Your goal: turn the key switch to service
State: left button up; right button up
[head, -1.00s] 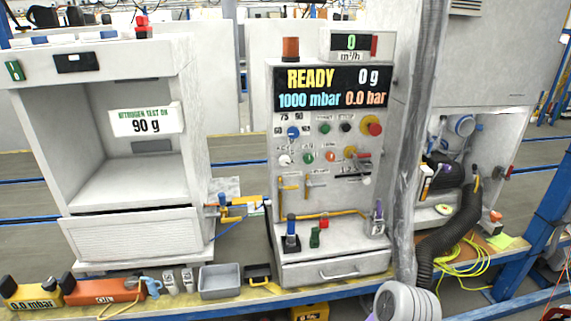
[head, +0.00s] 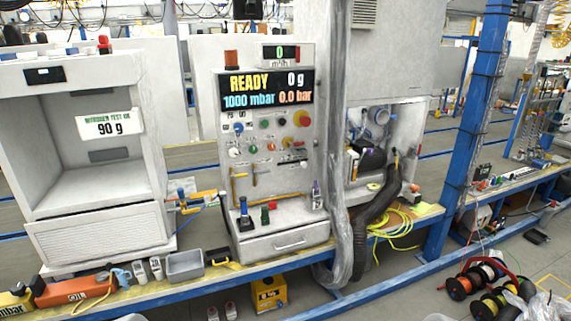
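The charging station's control panel (head: 222,135) stands upright left of the middle in the head view. Its face carries several small knobs and buttons in rows, and a red knob on a yellow ring (head: 301,118) at the upper right. A small orange and metallic fitting (head: 289,141) below that knob may be the key switch; it is too small to tell, and its position cannot be read. The display (head: 266,91) above reads READY, 0 g, 1000 mbar and 0.0 bar. Neither of my grippers is in view.
A grey hanging sleeve (head: 335,130) and a black hose (head: 374,215) stand close to the panel's right. An open white cabinet (head: 95,190) stands at left. A grey bin (head: 184,266) and an orange tool (head: 75,292) lie along the bench front. A blue post (head: 470,130) rises at right.

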aim_at(233, 152)
jog(key=z, duration=0.45)
jog(key=k, duration=0.2)
jog(key=u, duration=1.4)
jog(key=i, duration=0.8)
jog(key=u, duration=0.15)
